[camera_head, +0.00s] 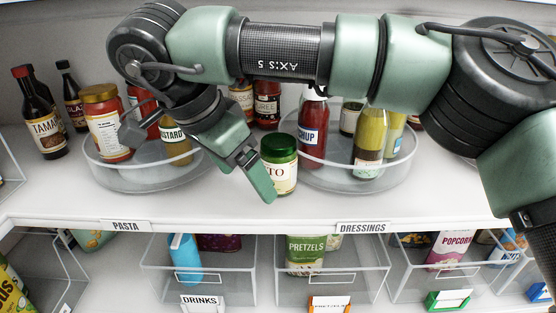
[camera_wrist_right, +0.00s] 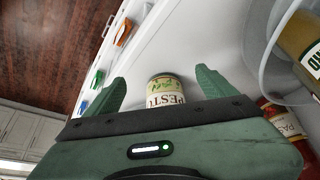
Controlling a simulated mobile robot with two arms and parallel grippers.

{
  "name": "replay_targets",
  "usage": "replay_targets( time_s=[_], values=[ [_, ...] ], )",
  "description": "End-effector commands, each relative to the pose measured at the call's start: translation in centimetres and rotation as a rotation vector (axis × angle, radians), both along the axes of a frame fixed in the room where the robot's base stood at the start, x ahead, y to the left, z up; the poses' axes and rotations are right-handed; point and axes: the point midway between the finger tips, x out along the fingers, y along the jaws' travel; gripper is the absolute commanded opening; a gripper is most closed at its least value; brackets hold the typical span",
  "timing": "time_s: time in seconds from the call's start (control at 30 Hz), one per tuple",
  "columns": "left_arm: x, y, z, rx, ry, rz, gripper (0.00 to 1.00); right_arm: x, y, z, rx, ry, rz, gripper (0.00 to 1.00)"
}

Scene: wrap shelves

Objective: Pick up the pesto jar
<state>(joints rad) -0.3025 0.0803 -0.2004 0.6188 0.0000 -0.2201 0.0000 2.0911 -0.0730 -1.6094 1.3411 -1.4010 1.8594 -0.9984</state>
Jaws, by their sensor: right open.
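The pesto jar (camera_head: 280,176) has a green lid and a cream label. It stands upright on the upper shelf between two clear round trays, close to the shelf's front. My right gripper (camera_head: 256,178) is at its left side, and a finger hides part of its label. In the right wrist view the open fingers of my right gripper (camera_wrist_right: 162,88) lie on either side of the pesto jar (camera_wrist_right: 166,90), with gaps visible at both sides. The jar is not gripped. My left gripper is not in view.
The left round tray (camera_head: 150,180) holds a sauce jar (camera_head: 104,125) and a mustard bottle (camera_head: 176,142). The right round tray (camera_head: 330,180) holds a ketchup bottle (camera_head: 312,125) and dressings. Dark bottles (camera_head: 40,115) stand far left. Clear bins (camera_head: 210,285) line the shelf below.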

Motion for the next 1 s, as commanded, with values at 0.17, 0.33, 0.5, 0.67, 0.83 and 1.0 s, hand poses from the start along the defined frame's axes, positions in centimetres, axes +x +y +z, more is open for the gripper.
replay_targets(
  time_s=[0.17, 0.33, 0.5, 0.67, 0.83, 1.0],
  values=[
    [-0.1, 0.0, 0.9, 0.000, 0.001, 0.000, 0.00, 1.7, -1.8, 0.2, 0.002, 0.001, -0.001, 0.85],
    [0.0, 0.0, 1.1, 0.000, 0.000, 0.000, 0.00, 2.3, -2.3, 0.0, 0.002, 0.002, 0.001, 0.85],
    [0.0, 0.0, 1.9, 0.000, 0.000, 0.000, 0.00, 3.7, -3.8, 0.2, 0.003, 0.002, -0.002, 0.85],
    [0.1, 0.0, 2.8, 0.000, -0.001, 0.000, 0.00, 5.5, -5.5, 0.1, 0.003, 0.003, -0.001, 0.85],
    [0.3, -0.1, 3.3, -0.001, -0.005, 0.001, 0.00, 5.6, -5.6, -1.1, 0.003, 0.001, 0.003, 0.85],
    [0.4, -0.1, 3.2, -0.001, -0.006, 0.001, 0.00, 5.6, -5.6, -1.2, 0.003, 0.001, 0.003, 0.71]
  ],
)
